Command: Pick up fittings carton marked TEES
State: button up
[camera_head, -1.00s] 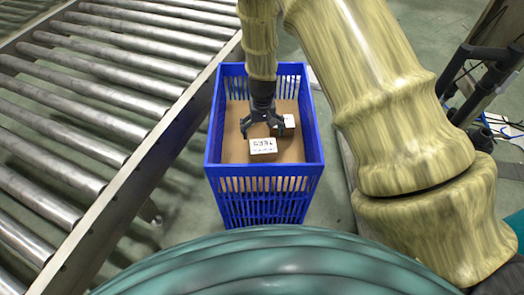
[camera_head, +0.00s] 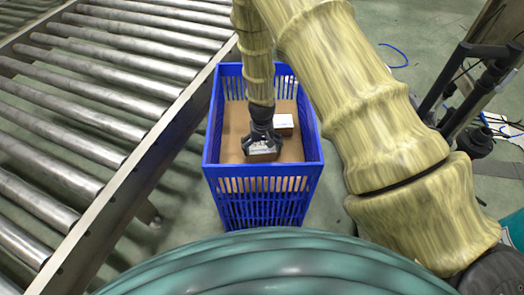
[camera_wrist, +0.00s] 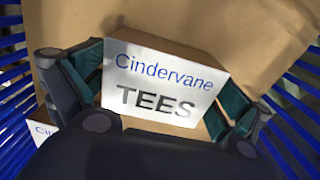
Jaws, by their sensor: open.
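The carton marked TEES (camera_wrist: 165,88) is brown with a white label reading "Cindervane TEES". In the wrist view it lies between the two fingers of my gripper (camera_wrist: 158,88), one on each side. In the head view my gripper (camera_head: 262,146) points down over the same carton (camera_head: 262,156), hiding much of it. The fingers are open. I cannot tell whether they touch the carton. It rests on the brown floor inside the blue crate (camera_head: 262,208).
A second carton with a white top (camera_head: 283,121) lies farther back in the crate. It partly shows in the wrist view's lower left (camera_wrist: 42,131). The crate's slatted walls surround my gripper. A roller conveyor (camera_head: 80,110) stands to the left.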

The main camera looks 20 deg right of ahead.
jog(key=shift+f, duration=0.45)
jog(key=shift+c, duration=0.4)
jog(key=c, duration=0.9)
jog(key=shift+r, duration=0.1)
